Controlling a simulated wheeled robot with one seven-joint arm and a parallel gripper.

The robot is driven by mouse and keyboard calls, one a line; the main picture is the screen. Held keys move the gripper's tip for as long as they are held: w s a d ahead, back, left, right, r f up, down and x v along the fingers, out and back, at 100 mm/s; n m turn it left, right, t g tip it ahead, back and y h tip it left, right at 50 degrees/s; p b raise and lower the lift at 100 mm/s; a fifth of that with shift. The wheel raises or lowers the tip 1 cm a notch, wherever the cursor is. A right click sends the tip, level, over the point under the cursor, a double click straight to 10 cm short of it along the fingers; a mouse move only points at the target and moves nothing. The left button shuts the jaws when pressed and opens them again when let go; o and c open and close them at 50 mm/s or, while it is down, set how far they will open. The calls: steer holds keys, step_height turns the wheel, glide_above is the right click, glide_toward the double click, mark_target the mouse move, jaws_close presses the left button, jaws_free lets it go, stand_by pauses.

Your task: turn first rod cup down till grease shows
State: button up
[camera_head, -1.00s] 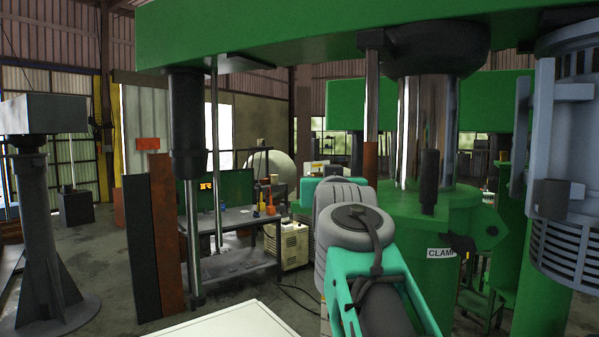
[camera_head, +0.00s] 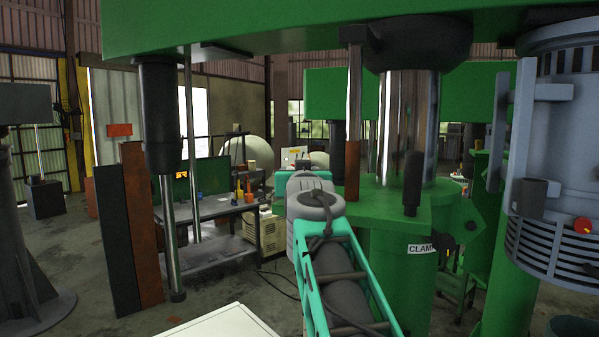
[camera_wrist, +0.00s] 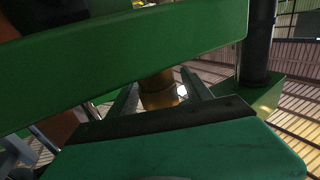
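In the wrist view, a brass-coloured round piece (camera_wrist: 158,92), which looks like the rod cup, shows below the edge of a green beam (camera_wrist: 130,55). Its top is hidden by the beam, and no grease can be made out. My gripper (camera_wrist: 160,84) has its two dark fingers spread, one on each side of the brass piece. A bright gap shows between the piece and the right finger, so I see no grip on it. In the head view my arm reaches forward and hides the gripper; the cup cannot be made out there.
The green machine's top beam (camera_head: 250,25) spans overhead. A green column with a CLAMP label (camera_head: 421,248) stands right of my arm, and a grey caged motor (camera_head: 555,210) farther right. A dark post (camera_head: 160,120) and workbench (camera_head: 215,205) stand left. Floor at left is partly open.

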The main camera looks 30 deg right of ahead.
jaws_close()
stand_by(0.4)
steer(key=shift+f+m+g+h+b, duration=0.1)
steer(key=shift+m+g+h+b, duration=0.2)
steer(key=shift+m+h, duration=0.15)
steer(key=shift+m+g+h, duration=0.25)
steer(key=shift+g+h, duration=0.05)
steer(key=shift+h, duration=0.15)
steer(key=m+g+h, duration=0.2)
steer(key=shift+s+d+g+h, duration=0.1)
steer(key=shift+d+g+h, duration=0.1)
steer(key=shift+g+h, duration=0.15)
steer(key=m+g+h, duration=0.2)
steer(key=m+g+h+p, duration=0.1)
steer(key=g, duration=0.1)
steer(key=shift+s+d+m, duration=0.3)
steer(key=shift+s, duration=0.1)
steer(key=shift+s+d+m+g+h, duration=0.1)
steer(key=shift+s+m+g+h, duration=0.15)
steer(key=shift+m+g, duration=0.45)
steer(key=shift+s+d+m+g+h, duration=0.15)
steer(key=shift+m+g, duration=0.25)
steer(key=shift+g, duration=0.55)
steer(key=shift+a, duration=0.1)
